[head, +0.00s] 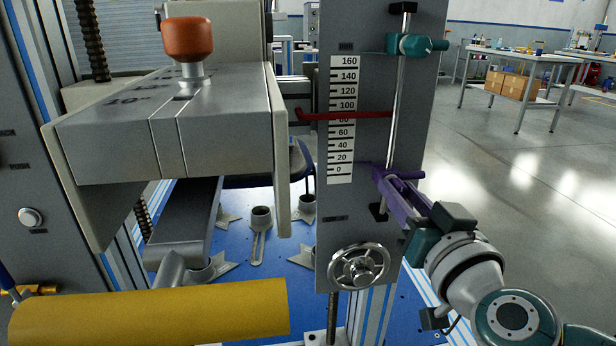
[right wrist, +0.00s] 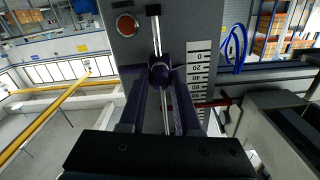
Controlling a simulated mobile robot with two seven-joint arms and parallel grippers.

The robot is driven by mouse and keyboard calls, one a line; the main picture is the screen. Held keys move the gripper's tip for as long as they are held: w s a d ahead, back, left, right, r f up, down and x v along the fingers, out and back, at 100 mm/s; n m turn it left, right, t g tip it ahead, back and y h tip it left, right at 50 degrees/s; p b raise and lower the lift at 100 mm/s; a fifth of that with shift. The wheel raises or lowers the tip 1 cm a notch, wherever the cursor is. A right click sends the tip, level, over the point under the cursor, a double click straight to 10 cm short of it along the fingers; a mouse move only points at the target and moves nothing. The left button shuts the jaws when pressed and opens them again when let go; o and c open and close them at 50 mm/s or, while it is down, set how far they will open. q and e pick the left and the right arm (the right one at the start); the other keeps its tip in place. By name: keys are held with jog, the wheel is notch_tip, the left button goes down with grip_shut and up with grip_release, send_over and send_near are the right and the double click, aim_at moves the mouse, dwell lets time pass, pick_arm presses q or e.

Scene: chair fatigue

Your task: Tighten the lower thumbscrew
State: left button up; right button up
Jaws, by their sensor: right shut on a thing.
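The lower thumbscrew (right wrist: 160,73), dark purple, sits on a thin vertical rod beside the 0 end of the scale in the right wrist view. My right gripper (right wrist: 163,92) has its two purple fingers on either side of it and is shut on it. In the head view my right gripper (head: 388,178) reaches in from the lower right to the rod's lower end, and its fingers largely hide the lower thumbscrew. A teal upper thumbscrew (head: 408,45) is near the rod's top. A red pointer (head: 345,114) crosses the scale between 80 and 100. My left gripper is not in view.
The grey scale panel (head: 338,210) carries a metal handwheel (head: 359,267) below my right gripper. A large grey block (head: 215,125) with an orange knob (head: 189,38) stands left. A yellow cylinder (head: 150,312) crosses the lower left. Open floor lies right of the panel.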

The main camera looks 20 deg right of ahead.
grip_shut()
